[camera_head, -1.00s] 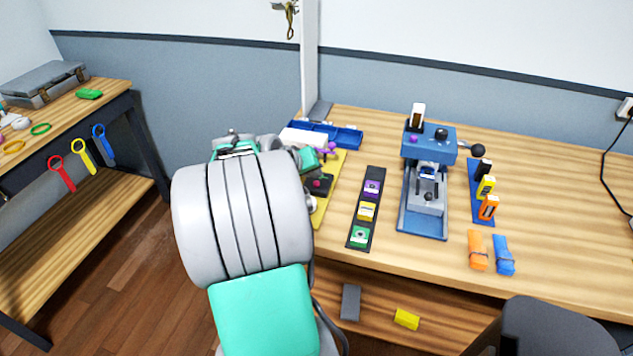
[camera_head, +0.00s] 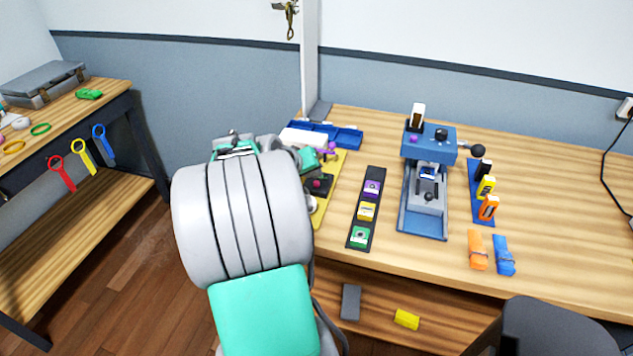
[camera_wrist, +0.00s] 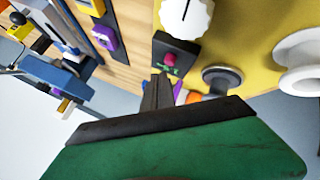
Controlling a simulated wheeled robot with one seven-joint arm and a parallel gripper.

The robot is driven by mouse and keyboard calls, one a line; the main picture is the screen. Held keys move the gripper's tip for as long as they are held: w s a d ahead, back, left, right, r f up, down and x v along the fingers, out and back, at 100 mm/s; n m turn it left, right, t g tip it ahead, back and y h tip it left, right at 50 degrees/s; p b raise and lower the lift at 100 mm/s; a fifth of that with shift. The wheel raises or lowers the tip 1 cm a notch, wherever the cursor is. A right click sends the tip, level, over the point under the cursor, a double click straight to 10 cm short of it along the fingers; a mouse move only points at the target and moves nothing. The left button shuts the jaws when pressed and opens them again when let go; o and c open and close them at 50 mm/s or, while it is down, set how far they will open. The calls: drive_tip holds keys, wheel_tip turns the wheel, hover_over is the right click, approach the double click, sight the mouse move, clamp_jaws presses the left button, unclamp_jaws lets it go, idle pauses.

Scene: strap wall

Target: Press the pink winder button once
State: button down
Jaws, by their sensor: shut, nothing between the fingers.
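The pink winder button (camera_wrist: 171,58) sits on a small black box (camera_wrist: 180,48) in the wrist view. The box is mounted on a yellow board (camera_wrist: 236,30). In the head view the black box (camera_head: 319,185) shows on the yellow board (camera_head: 331,190), partly beside my arm. My gripper (camera_wrist: 164,80) is shut and empty, its fingertips right at the near edge of the black box, just short of the button in the picture. I cannot tell whether the tips touch the box. In the head view my arm hides the fingertips.
A white dial (camera_wrist: 186,14), a round grey knob (camera_wrist: 222,78) and a white spool (camera_wrist: 301,62) stand close around the box. A dark strip with coloured blocks (camera_head: 366,210) and a blue press (camera_head: 427,185) stand to the right.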

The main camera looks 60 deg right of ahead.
drive_tip(key=shift+f, duration=0.1)
drive_tip(key=shift+f+b, duration=0.3)
drive_tip(key=shift+b, duration=0.05)
drive_tip(key=shift+f+b, duration=0.4)
drive_tip(key=shift+f, duration=0.2)
idle(0.7)
drive_tip(key=shift+r, duration=0.1)
drive_tip(key=shift+r+p, duration=0.65)
drive_tip(key=shift+r, duration=0.25)
drive_tip(key=shift+r, duration=0.1)
drive_tip(key=shift+r+p, duration=1.7)
drive_tip(key=shift+r, duration=0.7)
